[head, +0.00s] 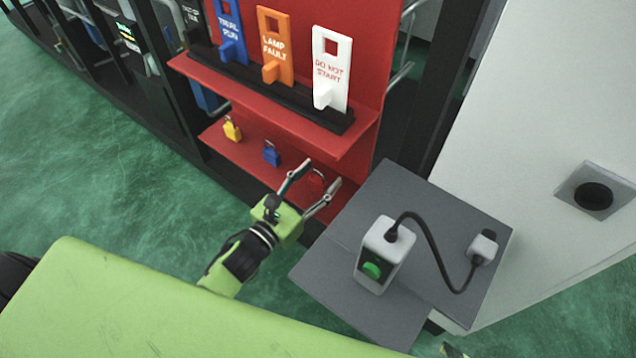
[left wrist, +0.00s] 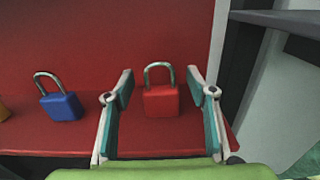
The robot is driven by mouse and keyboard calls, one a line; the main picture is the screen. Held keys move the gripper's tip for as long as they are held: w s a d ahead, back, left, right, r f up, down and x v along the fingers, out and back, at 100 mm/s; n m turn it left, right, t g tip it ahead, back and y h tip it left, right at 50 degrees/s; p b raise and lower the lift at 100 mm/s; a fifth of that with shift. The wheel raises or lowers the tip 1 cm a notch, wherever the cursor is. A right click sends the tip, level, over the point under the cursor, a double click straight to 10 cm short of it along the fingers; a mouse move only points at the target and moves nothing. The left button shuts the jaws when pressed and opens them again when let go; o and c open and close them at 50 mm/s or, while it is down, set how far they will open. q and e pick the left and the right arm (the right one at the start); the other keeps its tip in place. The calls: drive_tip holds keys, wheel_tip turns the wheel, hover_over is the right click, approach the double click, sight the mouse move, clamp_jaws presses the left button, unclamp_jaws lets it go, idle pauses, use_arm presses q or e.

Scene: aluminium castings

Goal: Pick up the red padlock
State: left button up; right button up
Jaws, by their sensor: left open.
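The red padlock (left wrist: 161,101) stands upright on the lower red shelf, its grey shackle up. In the left wrist view it sits between the two open fingers of my left gripper (left wrist: 160,95), with a gap on each side. In the head view the red padlock (head: 317,180) shows between the fingertips of my left gripper (head: 309,184), against the red shelf. The gripper holds nothing. My right gripper is not in view.
A blue padlock (head: 271,153) and a yellow padlock (head: 232,129) stand left on the same shelf (head: 215,138). Lockout tags (head: 331,68) stand on the shelf above. A grey table (head: 440,215) with a corded device (head: 380,262) is close on the right.

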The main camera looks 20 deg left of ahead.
use_arm(q)
drive_tip(key=c, duration=1.3)
drive_tip(key=shift+o, duration=0.2)
